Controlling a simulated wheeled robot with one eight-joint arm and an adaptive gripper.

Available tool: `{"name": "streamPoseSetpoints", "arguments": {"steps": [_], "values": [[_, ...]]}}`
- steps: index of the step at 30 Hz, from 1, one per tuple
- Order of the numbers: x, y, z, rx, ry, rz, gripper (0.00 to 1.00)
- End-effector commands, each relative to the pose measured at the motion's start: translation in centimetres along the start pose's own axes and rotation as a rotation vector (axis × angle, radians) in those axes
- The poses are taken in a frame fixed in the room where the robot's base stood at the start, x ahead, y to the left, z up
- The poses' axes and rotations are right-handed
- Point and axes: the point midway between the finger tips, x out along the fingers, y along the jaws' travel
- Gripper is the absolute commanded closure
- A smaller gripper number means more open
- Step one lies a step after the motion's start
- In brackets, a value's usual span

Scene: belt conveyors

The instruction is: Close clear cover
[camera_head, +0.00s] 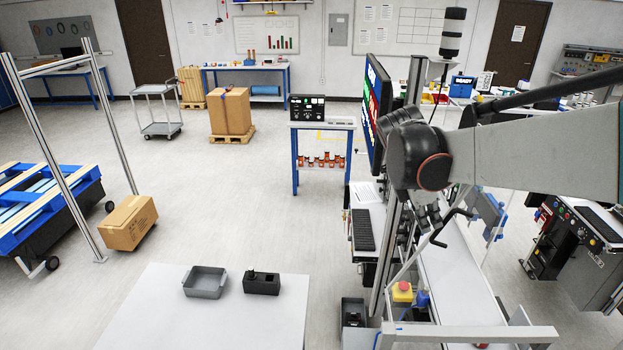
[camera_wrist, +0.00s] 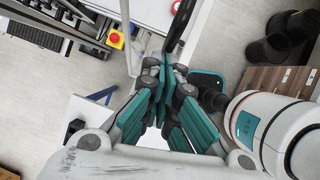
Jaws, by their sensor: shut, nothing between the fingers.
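My gripper (camera_wrist: 166,68) has its teal-padded fingers together and empty in the wrist view. In the head view my gripper (camera_head: 428,216) hangs below my arm, over the conveyor station at the right. A black bent handle (camera_head: 455,226) shows close beside it. A black bar (camera_wrist: 181,27) runs up from near the fingertips in the wrist view; I cannot tell whether they touch it. I cannot clearly make out the clear cover in either view, nor how far it stands open.
A red emergency button on a yellow box (camera_head: 402,291) stands below my gripper; it also shows in the wrist view (camera_wrist: 116,40). A monitor (camera_head: 376,112) and metal posts stand left of my arm. A white table (camera_head: 230,320) stands front left. The middle floor is clear.

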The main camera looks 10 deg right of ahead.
Motion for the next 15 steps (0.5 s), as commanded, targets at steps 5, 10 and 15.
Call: {"name": "streamPoseSetpoints", "arguments": {"steps": [5, 10, 15], "values": [[2.1, -0.8, 3.0, 0.019, 0.092, 0.011, 1.00], [4.5, -1.2, 5.9, 0.035, 0.196, 0.026, 1.00], [7.3, -1.8, 8.5, 0.050, 0.301, 0.042, 1.00]]}}
